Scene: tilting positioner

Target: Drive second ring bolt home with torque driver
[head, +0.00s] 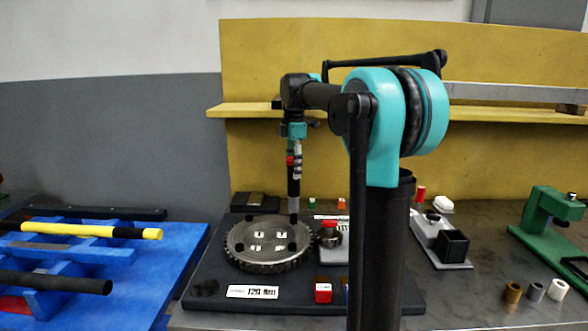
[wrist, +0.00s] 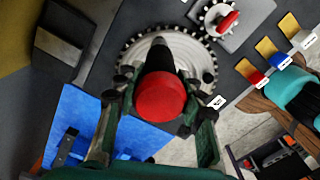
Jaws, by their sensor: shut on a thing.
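My gripper (head: 296,152) points down over the left part of the bench and is shut on the torque driver (head: 294,187). The driver is black with a red part and stands about upright, its tip low over the far right part of the toothed ring (head: 232,262). I cannot tell whether the tip touches a bolt. Dark round bolt heads or holes, such as this one (head: 293,246), show on the ring. In the wrist view my gripper (wrist: 160,108) has its fingers either side of the driver's red end (wrist: 160,97), which hides part of the ring (wrist: 128,50).
A "120 Nm" plate (head: 252,292) and a red block (head: 323,292) lie in front of the ring. A grey fixture (head: 440,240) and a green press (head: 548,225) stand to the right. A blue rack (head: 100,262) with a yellow bar (head: 90,230) is left.

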